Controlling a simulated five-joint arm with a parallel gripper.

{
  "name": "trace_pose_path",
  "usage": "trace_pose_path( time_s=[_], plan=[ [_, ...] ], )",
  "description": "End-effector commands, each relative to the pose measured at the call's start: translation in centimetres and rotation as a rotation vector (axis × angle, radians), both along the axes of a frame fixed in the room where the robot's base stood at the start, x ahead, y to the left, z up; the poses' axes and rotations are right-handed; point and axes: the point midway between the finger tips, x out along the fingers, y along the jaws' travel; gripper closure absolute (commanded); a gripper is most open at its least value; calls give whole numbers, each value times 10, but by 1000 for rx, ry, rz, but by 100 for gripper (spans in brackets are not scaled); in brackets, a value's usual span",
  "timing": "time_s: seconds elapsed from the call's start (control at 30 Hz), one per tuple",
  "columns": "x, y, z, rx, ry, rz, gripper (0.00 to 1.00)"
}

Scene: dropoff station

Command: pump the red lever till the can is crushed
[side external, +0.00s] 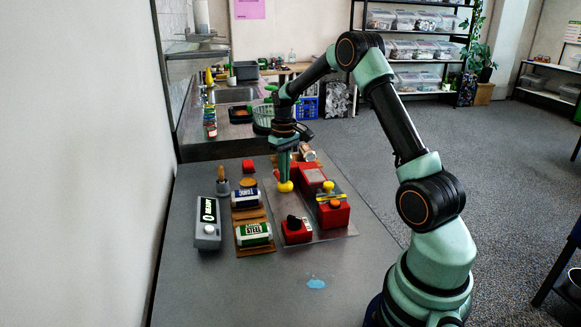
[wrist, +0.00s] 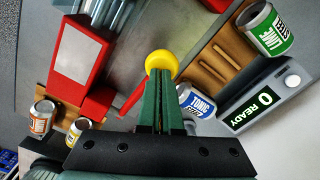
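The red lever (wrist: 132,101) ends in a yellow ball knob (wrist: 161,62); the knob also shows in the side view (side external: 285,187). My gripper (wrist: 160,78) points down at the knob. Its green fingers lie together with no clear gap, and the tips are at or against the knob; contact is not certain. The red press (wrist: 80,55) with a pale top panel stands beside the lever, and in the side view (side external: 313,177) it sits on a metal plate. I cannot see a can inside the press.
A tonic can (side external: 245,198) and a lime can (side external: 253,234) lie on wooden racks. A grey counter box (side external: 208,222) reads "0 READY". Red boxes with a black knob (side external: 297,229) and an orange button (side external: 335,205) stand in front.

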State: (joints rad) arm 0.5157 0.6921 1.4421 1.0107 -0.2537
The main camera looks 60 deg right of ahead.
Motion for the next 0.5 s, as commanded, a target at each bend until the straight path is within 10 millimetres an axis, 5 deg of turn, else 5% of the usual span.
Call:
trace_pose_path(
  time_s=[0.5],
  plan=[
    [-1,2,-26,-1,-2,0,100]
  ],
)
